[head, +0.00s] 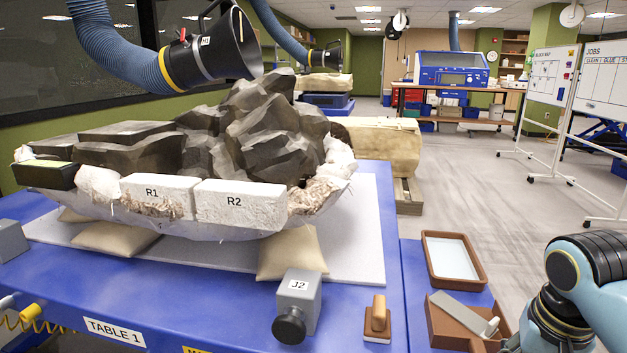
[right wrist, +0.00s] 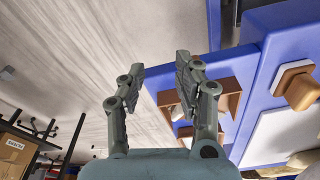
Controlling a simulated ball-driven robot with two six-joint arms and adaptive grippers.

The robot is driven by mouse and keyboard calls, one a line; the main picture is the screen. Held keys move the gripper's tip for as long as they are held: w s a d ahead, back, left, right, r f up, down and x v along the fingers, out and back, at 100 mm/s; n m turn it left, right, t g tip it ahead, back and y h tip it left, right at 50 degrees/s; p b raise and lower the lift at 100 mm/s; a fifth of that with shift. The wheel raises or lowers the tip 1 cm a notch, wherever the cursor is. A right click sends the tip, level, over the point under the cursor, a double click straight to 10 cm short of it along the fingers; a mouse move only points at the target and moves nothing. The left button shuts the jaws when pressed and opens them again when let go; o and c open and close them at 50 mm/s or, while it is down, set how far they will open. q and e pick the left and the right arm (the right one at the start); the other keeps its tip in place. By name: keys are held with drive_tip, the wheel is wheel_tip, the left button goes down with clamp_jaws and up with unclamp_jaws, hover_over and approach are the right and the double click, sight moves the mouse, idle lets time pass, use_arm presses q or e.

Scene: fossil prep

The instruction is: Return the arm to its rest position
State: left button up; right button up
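My right arm (head: 585,285) comes in at the lower right of the head view, beside the small blue side table. Its gripper does not show clearly there. In the right wrist view my right gripper (right wrist: 157,75) is open, its two fingers apart with nothing between them. Pale floor lies behind the gap. The brown tray (right wrist: 232,103) appears behind the right-hand finger, and I see no contact between them. My left arm and left gripper are not in view.
A jacketed fossil block (head: 242,203) rests on cushions on blue Table 1 (head: 180,318). A grey J2 block (head: 299,293) and a wooden-handled tool (head: 378,318) stand near its front edge. A shallow brown tray (head: 431,270) lies right.

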drive_tip(key=s+a+r+n+t, duration=0.1)
drive_tip(key=s+a+r+n, duration=0.15)
drive_tip(key=s, duration=0.65)
drive_tip(key=s+a+r+n+t, duration=0.1)
drive_tip(key=s+n, duration=0.3)
drive_tip(key=s, duration=0.5)
drive_tip(key=s+d+f+g, duration=0.1)
drive_tip(key=s+f, duration=0.1)
drive_tip(key=f, duration=1.2)
drive_tip(key=s+d+f, duration=0.1)
drive_tip(key=d+f, duration=0.1)
drive_tip(key=f, duration=1.2)
drive_tip(key=s+f+g, duration=0.1)
drive_tip(key=s+f, duration=1.2)
drive_tip(key=s, duration=0.4)
drive_tip(key=shift+s+d+f+g, duration=0.25)
drive_tip(key=shift+f+g, duration=0.05)
drive_tip(key=shift+f, duration=0.05)
